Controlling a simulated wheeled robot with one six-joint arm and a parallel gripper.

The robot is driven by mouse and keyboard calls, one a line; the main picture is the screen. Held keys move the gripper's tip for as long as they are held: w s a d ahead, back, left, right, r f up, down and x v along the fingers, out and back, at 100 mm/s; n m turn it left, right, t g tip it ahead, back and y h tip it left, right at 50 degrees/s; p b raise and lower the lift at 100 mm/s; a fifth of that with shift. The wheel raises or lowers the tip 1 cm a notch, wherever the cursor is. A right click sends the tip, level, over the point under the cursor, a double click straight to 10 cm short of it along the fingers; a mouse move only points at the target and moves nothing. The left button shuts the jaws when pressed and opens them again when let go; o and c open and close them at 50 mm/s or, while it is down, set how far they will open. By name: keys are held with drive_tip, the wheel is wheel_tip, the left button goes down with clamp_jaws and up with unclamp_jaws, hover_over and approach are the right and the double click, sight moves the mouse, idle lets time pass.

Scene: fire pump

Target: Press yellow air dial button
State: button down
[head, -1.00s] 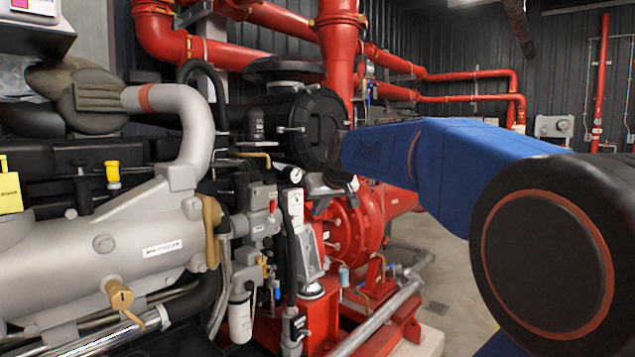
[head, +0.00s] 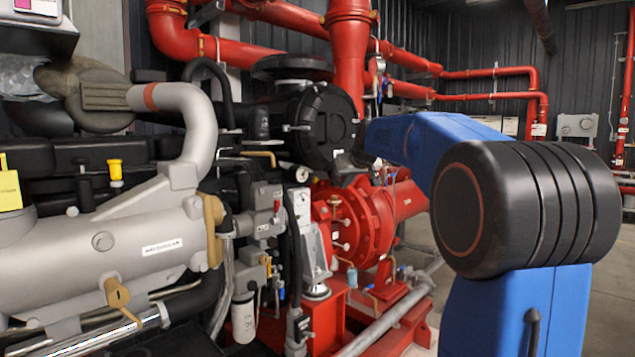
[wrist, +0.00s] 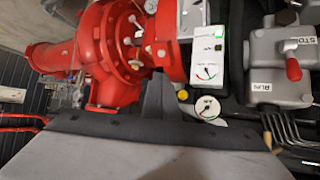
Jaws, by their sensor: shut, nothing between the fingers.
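The yellow button (wrist: 183,95) shows in the wrist view as a small round yellow spot. It lies just left of a round white dial (wrist: 207,108) and below a white gauge box (wrist: 205,72). The round dial also shows in the head view (head: 302,174), where I cannot make out the button. My gripper (wrist: 158,78) appears in the wrist view as a dark narrow tip above a broad grey body. It is shut and empty, left of the button in the picture; whether they touch cannot be told.
A red pump (head: 352,228) stands beside the gauges. A grey box with a red lever (wrist: 292,68) is right of them in the wrist view. A silver engine manifold (head: 120,250) fills the head view's left. Open floor lies at the right.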

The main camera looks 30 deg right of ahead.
drive_tip(key=w+a, duration=0.3)
drive_tip(key=w, duration=0.5)
drive_tip(key=shift+w, duration=0.15)
drive_tip(key=shift+w+a, duration=0.1)
idle(2.1)
drive_tip(key=shift+w+a, duration=0.1)
drive_tip(key=shift+w, duration=0.2)
drive_tip(key=shift+w+a, duration=0.2)
drive_tip(key=shift+w, duration=0.4)
idle(1.1)
drive_tip(key=shift+s, duration=0.1)
drive_tip(key=shift+s+d, duration=0.35)
drive_tip(key=shift+s, duration=0.55)
drive_tip(key=shift+s+d, duration=0.3)
drive_tip(key=shift+s, duration=0.5)
drive_tip(key=shift+s+d, duration=0.25)
drive_tip(key=shift+s, duration=0.5)
drive_tip(key=shift+s+d, duration=0.3)
drive_tip(key=shift+s, duration=0.5)
